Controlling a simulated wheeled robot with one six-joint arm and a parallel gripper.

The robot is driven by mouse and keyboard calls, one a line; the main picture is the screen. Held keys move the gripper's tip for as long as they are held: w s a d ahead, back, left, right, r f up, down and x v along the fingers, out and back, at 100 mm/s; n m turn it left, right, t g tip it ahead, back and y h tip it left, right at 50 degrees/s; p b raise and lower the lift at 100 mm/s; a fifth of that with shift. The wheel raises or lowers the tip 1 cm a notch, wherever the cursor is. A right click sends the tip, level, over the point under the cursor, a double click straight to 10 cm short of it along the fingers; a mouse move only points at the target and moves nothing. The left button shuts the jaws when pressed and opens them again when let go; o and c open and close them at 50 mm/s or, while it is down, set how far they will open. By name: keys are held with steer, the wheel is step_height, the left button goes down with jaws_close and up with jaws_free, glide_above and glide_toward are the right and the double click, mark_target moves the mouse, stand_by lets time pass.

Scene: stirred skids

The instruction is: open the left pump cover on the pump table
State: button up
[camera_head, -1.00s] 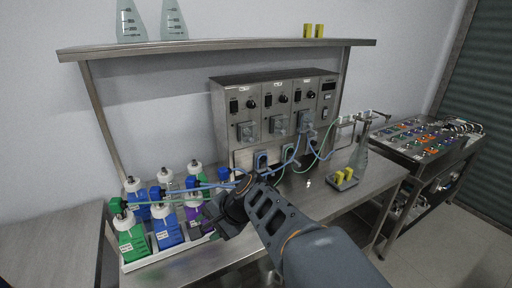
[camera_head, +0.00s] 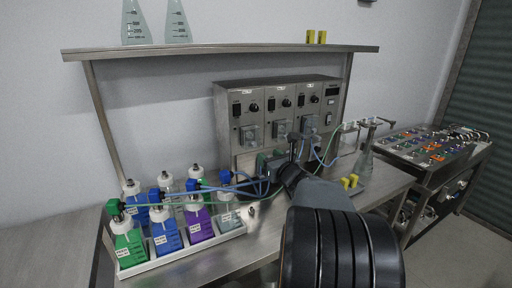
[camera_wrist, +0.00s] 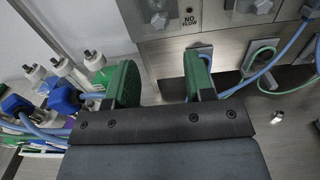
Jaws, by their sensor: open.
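The pump unit (camera_head: 226,105) stands at the back of the metal pump table (camera_head: 262,236), with three pump heads across its front. The left pump cover (camera_head: 250,134) is a clear greyish piece over the left head and looks closed. In the wrist view a pump head with its cover (camera_wrist: 158,18) shows only partly, cut by the top edge. My gripper (camera_wrist: 162,82) is open, its two green-padded fingers apart with nothing between them. In the head view my gripper (camera_head: 272,162) is in front of the unit's lower face, below and right of the left cover, not visibly touching it.
A white tray (camera_head: 180,262) of capped bottles stands at the left. Blue and green tubes run from it past my gripper to the unit.

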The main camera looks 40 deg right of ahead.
mark_target(255, 145)
steer(key=w, duration=0.6)
steer(key=w+d+p, duration=0.1)
steer(key=w, duration=0.2)
steer(key=shift+d, duration=0.1)
jaws_close()
stand_by(0.4)
